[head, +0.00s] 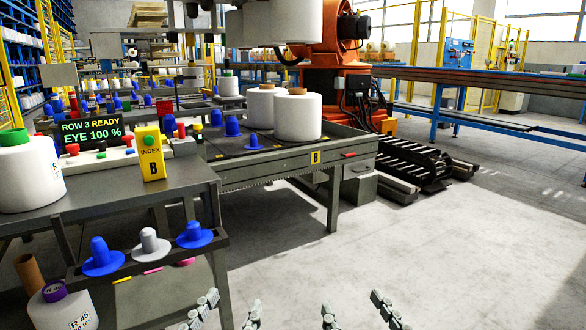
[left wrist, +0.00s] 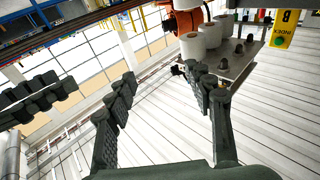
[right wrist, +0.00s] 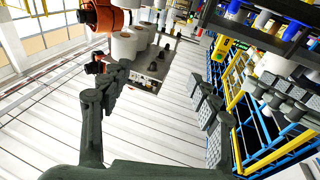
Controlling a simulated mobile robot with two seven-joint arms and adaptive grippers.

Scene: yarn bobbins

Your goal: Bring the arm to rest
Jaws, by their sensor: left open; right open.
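My left gripper (head: 228,312) is at the bottom edge of the head view, its fingers spread over bare floor. In the left wrist view its two fingers (left wrist: 165,100) stand wide apart with nothing between them. My right gripper (head: 358,312) is also at the bottom edge of the head view, to the right of the left one. In the right wrist view its fingers (right wrist: 165,100) are open and empty. Both grippers are clear of the tables and of every bobbin.
A grey table with a yellow INDEX box (head: 151,153) and a white bobbin (head: 28,172) stands at left. Below it, a rack holds blue and grey cones (head: 149,243). A cart (head: 290,159) carries white bobbins (head: 298,117) before an orange robot (head: 330,50). Floor (head: 420,240) at right is clear.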

